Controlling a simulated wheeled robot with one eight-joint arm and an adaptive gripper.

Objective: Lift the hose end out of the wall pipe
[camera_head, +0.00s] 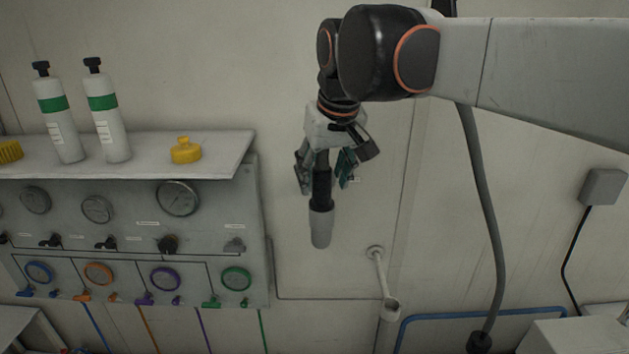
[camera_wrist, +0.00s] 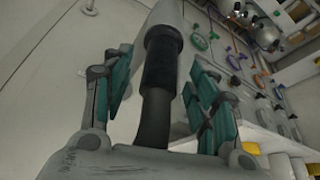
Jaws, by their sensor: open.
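My gripper (camera_head: 325,180) is open, in front of the wall right of the gauge panel. A dark tube with a black sleeve (camera_head: 322,187) and a light grey lower end (camera_head: 320,228), seemingly the hose end, stands between its fingers. In the wrist view the sleeve (camera_wrist: 162,58) lies between the green finger pads, with gaps at both sides. The grey end hangs clear of the wall pipe in the head view; I cannot tell its depth. The wall pipe (camera_head: 382,277) juts from a round flange and has a ring-like open end at lower right.
A gauge panel (camera_head: 130,210) with coloured handwheels is at left. A shelf (camera_head: 218,160) above it holds two bottles (camera_head: 107,115) and a yellow cap (camera_head: 186,151). A grey hose (camera_head: 484,190) hangs at right. A blue pipe (camera_head: 470,315) runs low.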

